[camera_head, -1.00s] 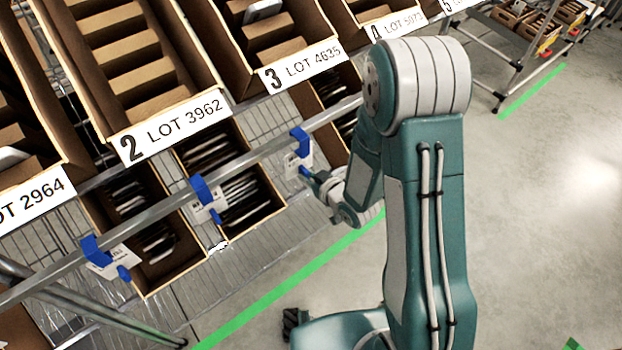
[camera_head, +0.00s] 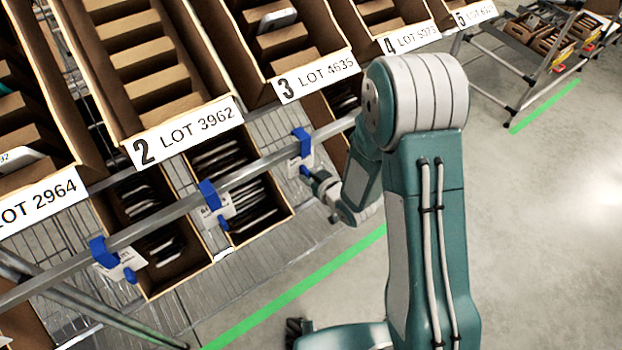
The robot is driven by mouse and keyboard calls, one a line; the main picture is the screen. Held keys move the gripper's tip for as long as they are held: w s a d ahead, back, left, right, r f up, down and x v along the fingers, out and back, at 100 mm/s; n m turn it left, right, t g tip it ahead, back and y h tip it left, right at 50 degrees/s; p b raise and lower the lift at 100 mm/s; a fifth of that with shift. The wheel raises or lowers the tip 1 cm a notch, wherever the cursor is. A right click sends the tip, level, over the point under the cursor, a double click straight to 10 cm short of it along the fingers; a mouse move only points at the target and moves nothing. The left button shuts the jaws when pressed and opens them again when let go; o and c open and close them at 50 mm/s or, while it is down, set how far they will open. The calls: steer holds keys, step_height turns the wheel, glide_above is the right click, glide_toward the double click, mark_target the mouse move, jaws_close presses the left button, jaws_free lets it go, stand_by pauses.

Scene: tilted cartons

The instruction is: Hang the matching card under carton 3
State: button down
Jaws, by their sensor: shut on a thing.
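Carton 3 (camera_head: 318,79) is a tilted brown carton labelled "3 LOT 4635", upper middle. Below it a metal rail (camera_head: 250,166) runs across the view. A white card (camera_head: 294,167) with a blue hook (camera_head: 302,140) is at the rail under carton 3, the hook over the rail. My gripper (camera_head: 309,176) is shut on the small blue tab at the card's lower right. The fingers are small and partly hidden, and the card's print is too small to read.
Two more cards with blue hooks, one in the middle (camera_head: 215,207) and one at left (camera_head: 122,262), hang on the rail. Carton 2 (camera_head: 190,133) stands left of carton 3. Lower boxes (camera_head: 268,222) sit behind the rail. Open floor (camera_head: 545,230) lies to the right.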

steer(key=shift+f, duration=0.85)
steer(key=c, duration=0.6)
jaws_free()
steer(key=v, duration=0.7)
steer(key=shift+s+d, duration=0.15)
